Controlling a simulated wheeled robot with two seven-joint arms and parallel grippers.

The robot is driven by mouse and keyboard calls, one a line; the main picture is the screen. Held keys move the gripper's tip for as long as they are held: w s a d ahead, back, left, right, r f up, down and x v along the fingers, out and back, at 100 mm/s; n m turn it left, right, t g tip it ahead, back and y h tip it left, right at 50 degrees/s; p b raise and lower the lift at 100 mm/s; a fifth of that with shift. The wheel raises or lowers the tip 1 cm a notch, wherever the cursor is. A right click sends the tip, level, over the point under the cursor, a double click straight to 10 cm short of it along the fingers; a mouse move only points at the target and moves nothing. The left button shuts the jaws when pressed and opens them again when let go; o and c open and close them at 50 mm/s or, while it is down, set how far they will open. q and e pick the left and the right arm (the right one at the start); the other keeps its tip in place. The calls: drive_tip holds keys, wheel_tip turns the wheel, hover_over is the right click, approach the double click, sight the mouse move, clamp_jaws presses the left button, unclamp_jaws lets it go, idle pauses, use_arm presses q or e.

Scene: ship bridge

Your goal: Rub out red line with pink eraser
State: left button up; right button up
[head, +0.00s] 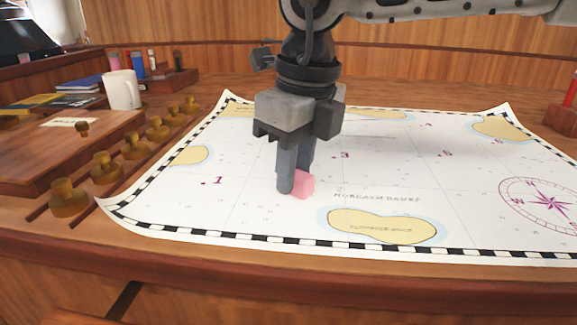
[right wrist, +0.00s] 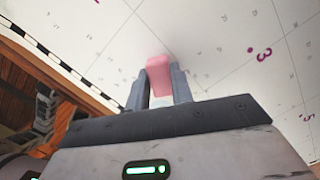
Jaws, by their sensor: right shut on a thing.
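The pink eraser (head: 304,186) is at the chart's surface, between the marks 1 and 3, in the head view. My right gripper (head: 296,180) points down and is shut on it. In the right wrist view the eraser (right wrist: 158,66) sits between the two fingers of the gripper (right wrist: 160,84), its pink end against or just over the chart. The chart (head: 250,222) lies on the wooden table with curled corners. I cannot make out a red line in either view; the gripper hides part of the chart. My left gripper is not in view.
A white mug (head: 122,90), brass weights (head: 68,198) and a wooden board (head: 60,150) stand left of the chart. Pens and bottles (head: 150,62) stand in a rack at the back left. A red item (head: 571,90) stands at the right edge. The chart's right side is clear.

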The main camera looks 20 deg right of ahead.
sight(356, 186)
drive_tip(key=shift+s+d, duration=0.25)
drive_tip(key=shift+d, duration=0.55)
drive_tip(key=shift+d, duration=0.1)
drive_tip(key=shift+s+d, duration=0.15)
drive_tip(key=shift+d, duration=0.4)
drive_tip(key=shift+s+d, duration=0.15)
drive_tip(key=shift+d, duration=0.35)
drive_tip(key=shift+d+b, duration=0.1)
drive_tip(key=shift+b, duration=0.2)
drive_tip(key=shift+s+d, duration=0.2)
drive_tip(key=shift+d, duration=0.35)
drive_tip(key=shift+s+d, duration=0.15)
drive_tip(key=shift+d, duration=0.35)
drive_tip(key=shift+s+d, duration=0.1)
drive_tip(key=shift+d, duration=0.4)
drive_tip(key=shift+s+d, duration=0.2)
drive_tip(key=shift+d, duration=0.35)
drive_tip(key=shift+d, duration=0.1)
